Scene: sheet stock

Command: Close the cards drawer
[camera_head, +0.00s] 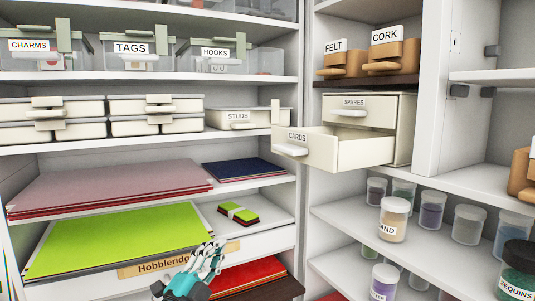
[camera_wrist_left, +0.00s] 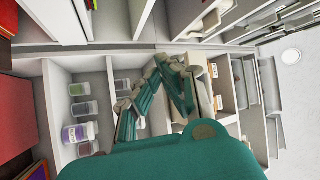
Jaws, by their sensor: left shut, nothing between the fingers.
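The cards drawer (camera_head: 322,153), cream with a pale handle and a CARDS label, is pulled well out of its small two-drawer cabinet (camera_head: 405,130). The spares drawer (camera_head: 375,110) above it sits closed. My left gripper (camera_head: 212,252), teal and grey, is low in the head view, below and left of the cards drawer and apart from it. Its fingers are shut and empty. The gripper fingers (camera_wrist_left: 160,75) also show in the left wrist view and hide part of the shelving there. My right gripper is in neither view.
Coloured sheets (camera_head: 110,240) lie on shelves behind my left gripper. Lidded boxes (camera_head: 60,118) stand on the shelf to the left, with a studs box (camera_head: 240,119) near the open drawer. Jars (camera_head: 394,220) stand on shelves below right. An upright shelf divider (camera_head: 440,90) is right of the cabinet.

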